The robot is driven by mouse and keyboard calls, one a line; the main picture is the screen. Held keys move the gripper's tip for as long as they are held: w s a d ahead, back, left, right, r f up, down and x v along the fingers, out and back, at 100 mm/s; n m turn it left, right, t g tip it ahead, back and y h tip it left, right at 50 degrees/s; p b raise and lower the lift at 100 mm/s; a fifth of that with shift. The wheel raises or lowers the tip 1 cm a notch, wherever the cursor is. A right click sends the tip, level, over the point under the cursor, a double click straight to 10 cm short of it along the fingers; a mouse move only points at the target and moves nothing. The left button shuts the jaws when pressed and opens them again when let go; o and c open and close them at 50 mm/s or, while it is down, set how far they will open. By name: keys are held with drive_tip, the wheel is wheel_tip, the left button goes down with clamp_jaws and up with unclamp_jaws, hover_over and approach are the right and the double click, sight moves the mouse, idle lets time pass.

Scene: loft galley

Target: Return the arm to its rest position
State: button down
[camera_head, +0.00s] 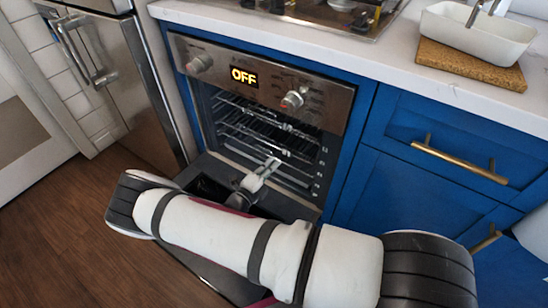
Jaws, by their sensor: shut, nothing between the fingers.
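My white arm with dark joint bands reaches across the lower middle of the head view, over the lowered oven door (208,268). My gripper (272,163) shows small behind the arm, at the front of the open oven (262,128). It is shut and empty, its tips pointing towards the oven racks. It overlaps the lower part of the opening in the picture; I cannot tell whether it is inside. My arm hides much of the door.
The oven display (244,77) reads OFF, between two knobs. Blue drawers (440,145) with brass handles stand to the right, a steel fridge (115,75) to the left. A white basin (475,32) sits on a cork board (470,66) on the counter. Wooden floor (60,235) is clear at left.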

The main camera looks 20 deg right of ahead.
drive_tip(key=p+v, duration=0.1)
drive_tip(key=v, duration=0.7)
drive_tip(key=shift+r, duration=0.15)
